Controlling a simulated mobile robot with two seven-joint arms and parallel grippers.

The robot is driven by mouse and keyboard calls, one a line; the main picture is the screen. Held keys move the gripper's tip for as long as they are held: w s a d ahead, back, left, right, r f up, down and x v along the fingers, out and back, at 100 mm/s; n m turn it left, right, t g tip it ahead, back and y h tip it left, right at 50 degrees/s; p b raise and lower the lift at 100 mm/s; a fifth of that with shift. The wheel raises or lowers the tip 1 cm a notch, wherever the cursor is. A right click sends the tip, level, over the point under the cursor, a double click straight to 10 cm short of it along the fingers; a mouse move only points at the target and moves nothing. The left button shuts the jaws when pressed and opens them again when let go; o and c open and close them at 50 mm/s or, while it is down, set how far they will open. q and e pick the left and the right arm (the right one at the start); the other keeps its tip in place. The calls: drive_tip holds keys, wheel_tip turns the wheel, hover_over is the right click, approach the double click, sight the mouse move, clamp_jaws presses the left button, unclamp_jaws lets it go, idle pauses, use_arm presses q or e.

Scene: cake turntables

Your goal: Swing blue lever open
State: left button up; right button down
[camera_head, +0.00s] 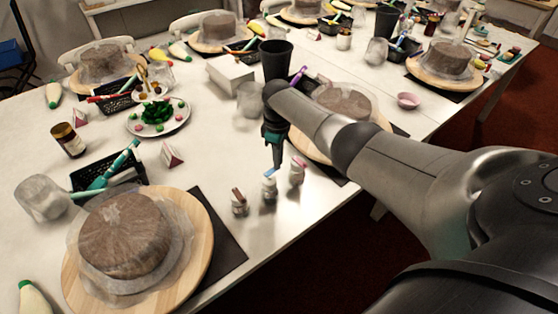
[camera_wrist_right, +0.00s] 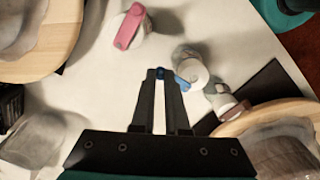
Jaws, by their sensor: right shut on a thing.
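A small whitish jar (camera_head: 269,187) with a blue lever (camera_head: 269,173) on top stands near the table's front edge, between two similar jars. In the right wrist view the jar (camera_wrist_right: 190,65) is just right of the fingertips. My right gripper (camera_head: 277,163) points down at the lever from above. In the right wrist view its fingers (camera_wrist_right: 163,75) are nearly together, with blue showing between the tips and beside the right finger at the lever (camera_wrist_right: 182,82). The gripper is shut on the lever, whose middle is partly hidden by the finger. My left gripper is not in view.
A wrapped cake (camera_head: 124,235) on a wooden turntable is front left; another cake (camera_head: 343,101) sits behind my right arm.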

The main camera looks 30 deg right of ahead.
idle(0.4)
drive_tip(key=c, duration=0.9)
unclamp_jaws()
drive_tip(key=shift+a+r+p, duration=0.1)
drive_tip(key=shift+r+p, duration=1.85)
drive_tip(key=shift+r, duration=5.7)
